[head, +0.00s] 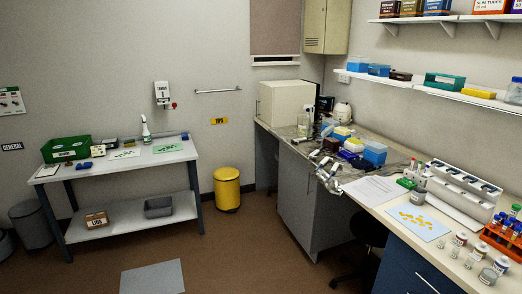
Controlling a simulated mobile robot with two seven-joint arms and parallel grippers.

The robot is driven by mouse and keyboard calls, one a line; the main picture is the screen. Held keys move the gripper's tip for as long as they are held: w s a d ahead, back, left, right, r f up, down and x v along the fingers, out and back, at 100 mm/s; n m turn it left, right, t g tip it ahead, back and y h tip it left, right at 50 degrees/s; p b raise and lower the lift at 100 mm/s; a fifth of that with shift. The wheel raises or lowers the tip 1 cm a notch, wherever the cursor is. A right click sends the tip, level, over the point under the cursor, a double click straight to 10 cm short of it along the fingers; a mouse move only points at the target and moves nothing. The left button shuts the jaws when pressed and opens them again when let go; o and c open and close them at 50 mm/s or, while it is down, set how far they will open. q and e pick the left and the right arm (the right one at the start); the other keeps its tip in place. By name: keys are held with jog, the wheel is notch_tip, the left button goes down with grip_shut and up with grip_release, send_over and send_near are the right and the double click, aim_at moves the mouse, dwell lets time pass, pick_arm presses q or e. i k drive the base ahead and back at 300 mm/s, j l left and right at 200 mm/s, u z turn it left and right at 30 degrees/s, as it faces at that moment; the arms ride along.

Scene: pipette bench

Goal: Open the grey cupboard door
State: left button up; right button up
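The grey cupboard (297,200) is built under the bench, right of centre in the head view. Its flat grey door faces left towards the open floor and looks shut. A thin upright handle (309,185) shows near the door's right edge. Neither of my grippers can be made out in this view, and nothing of mine is seen touching the door. A cluster of silver and dark items (328,172) sits at the bench edge just above the cupboard; I cannot tell what they are.
A yellow bin (227,189) stands left of the cupboard by the wall. A dark stool (367,230) is right of it, under the bench. A side table (120,165) stands at left.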

aim_at(298, 188)
jog(key=i, duration=1.15)
jog(key=i+j+z, duration=0.1)
jog(key=i, duration=1.1)
jog(key=i+j, duration=0.15)
jog(key=i, duration=1)
